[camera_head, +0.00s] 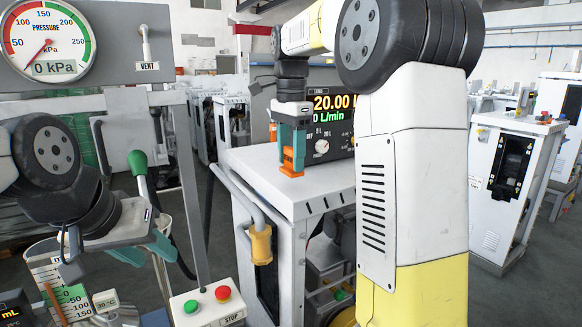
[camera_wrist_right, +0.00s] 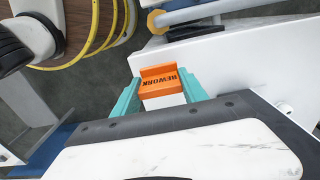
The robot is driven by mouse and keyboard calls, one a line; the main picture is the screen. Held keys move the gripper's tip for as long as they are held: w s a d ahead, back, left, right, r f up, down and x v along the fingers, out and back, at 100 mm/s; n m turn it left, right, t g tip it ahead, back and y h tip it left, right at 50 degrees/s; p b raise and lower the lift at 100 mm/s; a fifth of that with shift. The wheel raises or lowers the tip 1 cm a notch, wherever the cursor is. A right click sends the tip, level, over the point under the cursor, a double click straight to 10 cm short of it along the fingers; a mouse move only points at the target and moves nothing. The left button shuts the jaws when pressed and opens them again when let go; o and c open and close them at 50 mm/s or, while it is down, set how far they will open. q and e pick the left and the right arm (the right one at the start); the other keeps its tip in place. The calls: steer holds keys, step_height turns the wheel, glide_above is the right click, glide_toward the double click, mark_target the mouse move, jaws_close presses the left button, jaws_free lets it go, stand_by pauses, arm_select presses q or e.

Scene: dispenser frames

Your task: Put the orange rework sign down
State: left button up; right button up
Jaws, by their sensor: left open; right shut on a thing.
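The orange rework sign (camera_head: 291,160) is between the teal fingers of my right gripper (camera_head: 292,142), which is shut on it. The sign is low over the white top (camera_head: 260,160) of the dispenser cabinet; I cannot tell whether its base touches. In the right wrist view the sign (camera_wrist_right: 164,82) shows its REWORK lettering, with a teal finger on each side. My left gripper (camera_head: 142,250) is open and empty at the lower left, in front of the measuring container.
A flow display with a dial (camera_head: 325,125) stands at the back of the cabinet top. A green-handled nozzle (camera_head: 139,165) and a pressure gauge (camera_head: 45,40) are at left. A button box (camera_head: 204,304) is at the bottom. The cabinet top's front is clear.

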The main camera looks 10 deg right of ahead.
steer(key=w+d, duration=0.2)
steer(key=shift+w+d+f, duration=0.15)
steer(key=shift+d+f, duration=0.05)
steer(key=shift+d, duration=0.15)
steer(key=shift+w+d+f, duration=0.1)
steer(key=shift+f, duration=0.8)
steer(key=shift+w+d+f, duration=0.1)
steer(key=shift+f, duration=0.75)
steer(key=o, duration=1.4)
steer(key=shift+f, duration=0.15)
steer(key=shift+c, duration=0.2)
